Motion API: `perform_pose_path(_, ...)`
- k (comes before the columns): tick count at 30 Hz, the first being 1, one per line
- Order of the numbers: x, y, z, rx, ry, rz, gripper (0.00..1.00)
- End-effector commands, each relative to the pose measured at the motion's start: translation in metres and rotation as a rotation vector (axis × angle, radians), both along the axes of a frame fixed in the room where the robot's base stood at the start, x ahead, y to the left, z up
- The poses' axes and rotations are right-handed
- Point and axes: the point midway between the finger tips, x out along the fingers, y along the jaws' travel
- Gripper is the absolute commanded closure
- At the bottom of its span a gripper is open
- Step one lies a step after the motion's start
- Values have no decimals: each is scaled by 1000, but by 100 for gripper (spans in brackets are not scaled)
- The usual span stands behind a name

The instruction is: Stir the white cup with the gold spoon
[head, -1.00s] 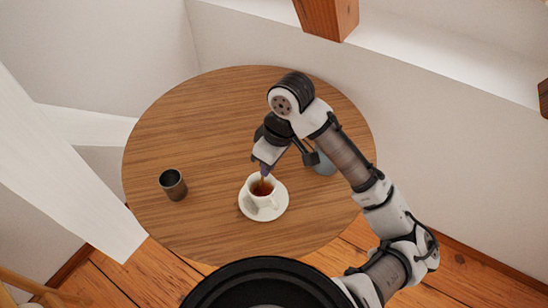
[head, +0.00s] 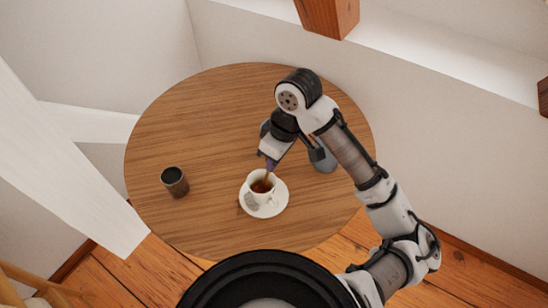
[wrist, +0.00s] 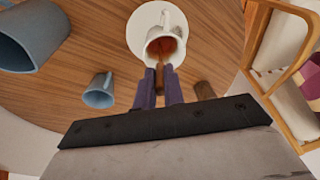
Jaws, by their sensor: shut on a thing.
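The white cup (head: 261,189) stands upright on a white saucer (head: 274,207) near the front middle of the round table, with brown liquid inside. The cup also shows at the top of the wrist view (wrist: 165,40). My gripper (head: 268,166) is above the cup, tilted down towards it. Its purple-grey fingers (wrist: 160,76) are shut on the gold spoon (head: 267,177). The spoon's lower end reaches into the cup's liquid; the tip is hidden. Much of the handle is hidden between the fingers.
A dark metal cup (head: 175,183) stands on the left of the wooden table (head: 200,120). A blue-grey cup (head: 326,161) stands right of my gripper, partly hidden by my arm. The table's back left is clear.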

Motion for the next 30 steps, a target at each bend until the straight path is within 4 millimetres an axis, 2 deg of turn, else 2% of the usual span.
perform_pose_path(1,0,-1,9,-1,-1,-1,100)
perform_pose_path(16,-1,-10,47,-2,-1,-1,100)
perform_pose_path(24,-1,-14,64,-2,-1,0,100)
perform_pose_path(30,-2,-15,69,-1,-1,0,100)
